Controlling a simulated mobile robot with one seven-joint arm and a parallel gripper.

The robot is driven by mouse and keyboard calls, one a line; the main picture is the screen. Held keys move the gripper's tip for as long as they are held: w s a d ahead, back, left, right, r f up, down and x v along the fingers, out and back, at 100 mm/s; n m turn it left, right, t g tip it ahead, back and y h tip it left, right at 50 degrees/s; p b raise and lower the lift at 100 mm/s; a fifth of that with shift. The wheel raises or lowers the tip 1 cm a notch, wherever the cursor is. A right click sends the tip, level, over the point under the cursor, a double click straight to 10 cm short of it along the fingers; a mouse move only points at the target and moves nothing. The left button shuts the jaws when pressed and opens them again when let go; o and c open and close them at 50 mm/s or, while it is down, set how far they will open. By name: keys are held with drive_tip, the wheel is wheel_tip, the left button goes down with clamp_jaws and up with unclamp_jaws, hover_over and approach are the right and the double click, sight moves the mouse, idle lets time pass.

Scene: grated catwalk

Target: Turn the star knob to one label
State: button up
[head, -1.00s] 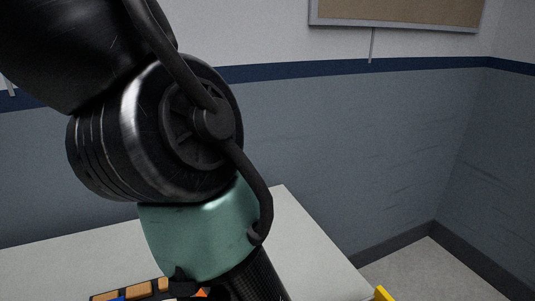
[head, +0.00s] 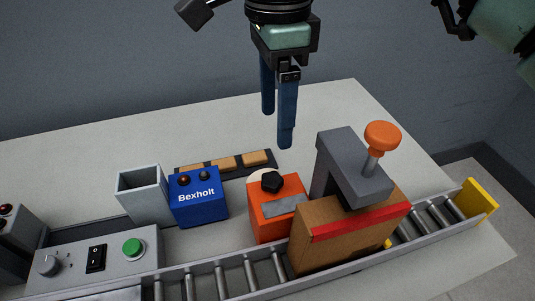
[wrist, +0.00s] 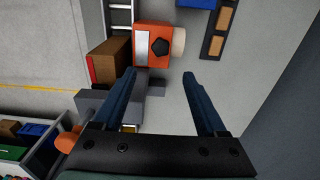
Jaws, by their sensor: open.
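The star knob (head: 271,182) is black with several lobes. It sits on top of an orange box (head: 264,225) with a pale round disc behind the knob and a grey plate in front. In the wrist view the knob (wrist: 160,48) shows from above, beyond my fingertips. No label text is readable on the orange box. My gripper (head: 277,130) points down with its blue fingers apart and nothing between them. It hangs above the table, higher than the knob and behind it. The gripper (wrist: 158,78) also shows open in the wrist view.
A grey press with an orange knob (head: 383,135) stands to the right behind a brown box (head: 345,236) on the roller conveyor (head: 230,275). The table's back is clear.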

sight(272, 179)
drive_tip(key=f, duration=1.2)
drive_tip(key=shift+a+f+b, duration=0.1)
drive_tip(key=shift+a+b, duration=0.1)
drive_tip(key=shift+b, duration=0.1)
clamp_jaws()
